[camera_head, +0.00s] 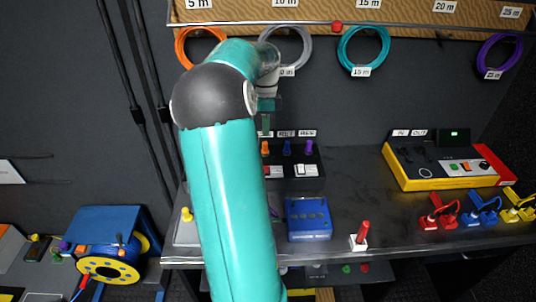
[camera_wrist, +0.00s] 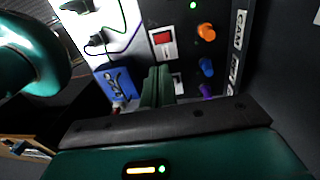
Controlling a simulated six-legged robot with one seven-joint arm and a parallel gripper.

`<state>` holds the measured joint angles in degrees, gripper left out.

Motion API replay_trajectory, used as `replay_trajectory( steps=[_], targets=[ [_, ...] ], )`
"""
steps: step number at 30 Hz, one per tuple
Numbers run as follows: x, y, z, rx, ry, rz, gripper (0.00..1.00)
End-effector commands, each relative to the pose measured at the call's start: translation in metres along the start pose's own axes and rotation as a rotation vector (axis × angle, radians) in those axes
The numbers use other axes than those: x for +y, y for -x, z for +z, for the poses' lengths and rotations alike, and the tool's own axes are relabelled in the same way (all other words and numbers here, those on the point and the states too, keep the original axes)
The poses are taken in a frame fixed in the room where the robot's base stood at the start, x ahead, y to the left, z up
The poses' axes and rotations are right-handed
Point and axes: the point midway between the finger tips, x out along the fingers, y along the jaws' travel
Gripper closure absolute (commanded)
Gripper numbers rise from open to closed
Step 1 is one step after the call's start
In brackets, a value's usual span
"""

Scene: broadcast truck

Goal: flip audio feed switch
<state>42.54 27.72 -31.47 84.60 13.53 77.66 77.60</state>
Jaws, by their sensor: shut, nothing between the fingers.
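A dark switch panel (camera_head: 284,184) stands at the back of the bench, with a row of orange, blue and purple knobs above rocker switches. The wrist view shows a red rocker switch (camera_wrist: 163,37) in a white frame under the orange knob (camera_wrist: 206,30), and a white-framed switch (camera_wrist: 178,84) partly behind my fingers. One label on the panel reads CAM; I cannot tell which switch is the audio feed. My gripper (camera_wrist: 157,76) is shut and empty, its green fingers in front of the panel. In the head view my gripper (camera_head: 266,122) is above the orange knob, and my arm covers the panel's left part.
A blue box (camera_head: 308,219) stands before the panel, with a red-handled lever (camera_head: 361,237) to its right. A yellow-sided console (camera_head: 440,165) and red, blue and yellow connectors are further right. Coiled cables (camera_head: 363,50) hang above. Bare bench lies between panel and console.

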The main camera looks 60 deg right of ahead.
Motion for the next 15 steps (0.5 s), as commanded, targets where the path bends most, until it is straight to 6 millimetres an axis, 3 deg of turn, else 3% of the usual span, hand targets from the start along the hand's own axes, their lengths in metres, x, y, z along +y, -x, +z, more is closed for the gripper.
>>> replay_trajectory(
  steps=[15],
  targets=[
    [-0.0060,-0.0015,0.0067,0.001,-0.001,0.055,1.00]
  ],
)
